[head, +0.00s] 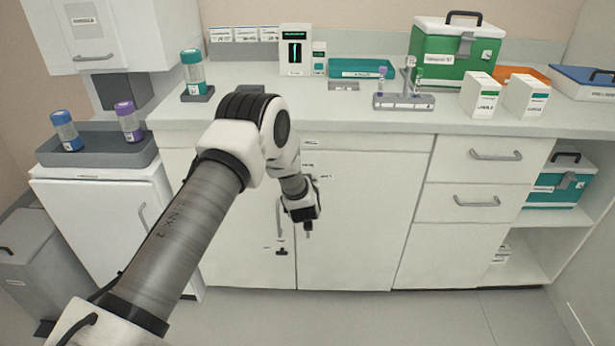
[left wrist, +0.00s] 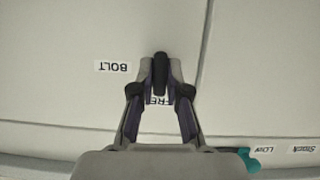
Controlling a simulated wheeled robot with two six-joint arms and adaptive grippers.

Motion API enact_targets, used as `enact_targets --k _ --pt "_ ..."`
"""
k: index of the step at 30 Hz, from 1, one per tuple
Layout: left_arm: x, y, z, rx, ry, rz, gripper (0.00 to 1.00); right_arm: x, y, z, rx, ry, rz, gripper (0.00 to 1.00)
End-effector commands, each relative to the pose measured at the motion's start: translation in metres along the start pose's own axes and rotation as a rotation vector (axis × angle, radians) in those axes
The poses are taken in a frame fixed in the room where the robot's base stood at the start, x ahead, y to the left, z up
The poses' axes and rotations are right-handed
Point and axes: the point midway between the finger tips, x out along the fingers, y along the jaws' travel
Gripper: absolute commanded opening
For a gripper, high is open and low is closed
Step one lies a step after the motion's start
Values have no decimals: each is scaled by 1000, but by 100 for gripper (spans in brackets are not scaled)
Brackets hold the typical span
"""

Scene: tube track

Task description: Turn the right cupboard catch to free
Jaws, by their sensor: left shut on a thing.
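My left gripper (head: 308,226) is in front of the right cupboard door (head: 355,220) below the counter. In the left wrist view, my left gripper (left wrist: 160,82) is shut on a dark catch bar (left wrist: 160,70). The bar stands upright in that picture, in line with a label reading FRE (left wrist: 156,100), partly hidden by the fingers. A BOLT label (left wrist: 113,67), upside down, lies to the left of the bar. In the head view the catch is hard to tell from the fingertips. My right gripper is in neither view.
Another dark catch (head: 281,251) is on the left door, below its handle (head: 278,218). Drawers (head: 480,165) stand to the right. A teal piece (left wrist: 248,160) with Low and Stock labels shows in the left wrist view. The floor in front is clear.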

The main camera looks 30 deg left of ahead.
Motion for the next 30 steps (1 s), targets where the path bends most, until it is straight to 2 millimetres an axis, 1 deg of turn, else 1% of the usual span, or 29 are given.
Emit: enact_targets --k 1,4,19,20,21,22,30 --pt "-1 0 -1 15 0 -6 0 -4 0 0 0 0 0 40" --pt "0 1 0 38 0 -15 0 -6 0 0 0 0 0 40" --pt "0 0 0 56 1 -23 0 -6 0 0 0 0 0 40" --pt "0 0 0 56 1 -23 22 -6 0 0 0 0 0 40" --pt "0 0 0 56 1 -22 36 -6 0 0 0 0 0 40" --pt "0 0 0 56 1 -22 40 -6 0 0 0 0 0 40" --pt "0 0 0 55 1 -23 40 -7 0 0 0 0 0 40"
